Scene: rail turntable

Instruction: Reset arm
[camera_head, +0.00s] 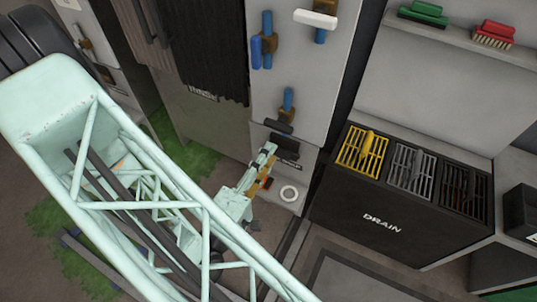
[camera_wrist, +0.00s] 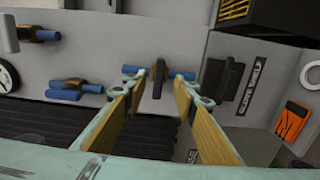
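My gripper (camera_wrist: 160,98) is open in the wrist view, its two tan-padded fingers apart with nothing held between them. Beyond the fingertips, a blue handle (camera_wrist: 131,70) in a dark bracket is mounted on the grey panel; I cannot tell the exact gap to it. In the head view my gripper (camera_head: 268,162) is low in front of the grey panel (camera_head: 262,100), below the mounted blue handle (camera_head: 288,98). The pale green lattice arm in the foreground is mine and hides part of the floor.
A black drain box (camera_head: 380,222) with yellow, grey and dark racks stands right of the panel. A shelf (camera_head: 450,40) above it holds green and red brushes. More blue handles (camera_head: 266,24) hang higher up. Dark strips (camera_head: 205,50) hang at the left. A white ring (camera_head: 289,193) is near my gripper.

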